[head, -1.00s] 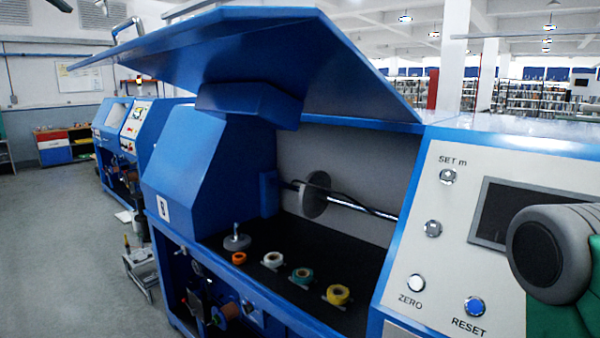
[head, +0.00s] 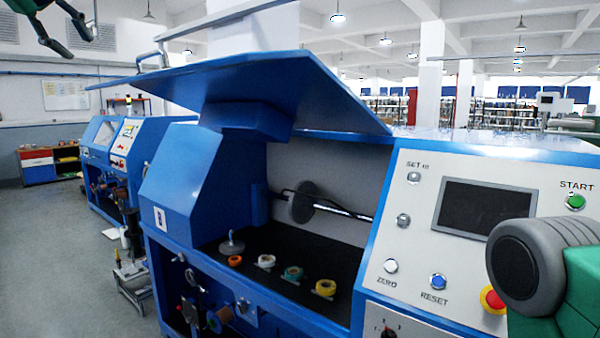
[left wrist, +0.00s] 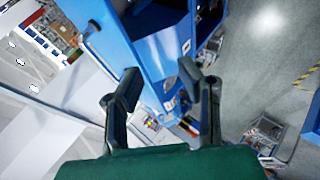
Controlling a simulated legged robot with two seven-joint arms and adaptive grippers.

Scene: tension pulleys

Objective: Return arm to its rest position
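My left gripper (head: 78,42) hangs in the air at the top left corner of the head view, high above the floor and clear of the blue machine (head: 185,180). In the left wrist view the left gripper (left wrist: 160,82) has its two dark fingers spread apart with nothing held between them. My right arm's grey and green part (head: 545,265) shows at the right edge of the head view, in front of the control panel (head: 400,240). The right gripper is out of sight.
The machine's blue lid (head: 270,80) is raised. A white roll (head: 266,261), teal roll (head: 293,273) and yellow roll (head: 325,287) lie on the dark bed, near a metal weight (head: 231,247). Open floor (head: 60,250) lies at left.

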